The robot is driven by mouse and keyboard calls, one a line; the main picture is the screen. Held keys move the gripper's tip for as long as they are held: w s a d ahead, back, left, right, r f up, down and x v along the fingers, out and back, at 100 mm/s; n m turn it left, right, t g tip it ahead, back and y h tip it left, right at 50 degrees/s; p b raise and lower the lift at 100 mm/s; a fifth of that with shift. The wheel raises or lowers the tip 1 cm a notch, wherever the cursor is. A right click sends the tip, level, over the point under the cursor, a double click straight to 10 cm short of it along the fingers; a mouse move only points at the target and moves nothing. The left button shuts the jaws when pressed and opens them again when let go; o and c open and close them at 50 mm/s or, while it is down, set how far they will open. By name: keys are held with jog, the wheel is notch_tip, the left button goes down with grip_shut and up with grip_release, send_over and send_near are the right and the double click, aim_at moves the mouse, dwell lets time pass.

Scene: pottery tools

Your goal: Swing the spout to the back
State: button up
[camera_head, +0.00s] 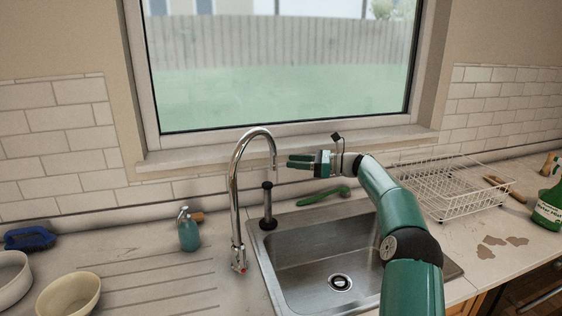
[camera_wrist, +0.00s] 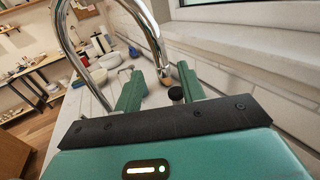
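The chrome tap's spout (camera_head: 235,185) rises at the left rim of the sink and arches right, its downturned outlet end over the sink's back left corner. My gripper (camera_head: 289,162) is level with that outlet and just right of it, fingers pointing left. In the wrist view the spout (camera_wrist: 150,32) arches over from the left and its tip appears between the two green fingers of my gripper (camera_wrist: 160,70). The fingers are apart and hold nothing. Whether either finger touches the spout I cannot tell.
The steel sink (camera_head: 300,255) lies below. A black-topped plunger-like tool (camera_head: 268,210) and a green brush (camera_head: 323,196) are behind it. A teal soap bottle (camera_head: 188,230) stands left, a white dish rack (camera_head: 450,190) right. The window sill (camera_head: 200,157) is close behind the gripper.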

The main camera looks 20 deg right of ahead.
jog(key=v, duration=0.6)
jog(key=shift+d, duration=0.25)
jog(key=shift+s, duration=0.1)
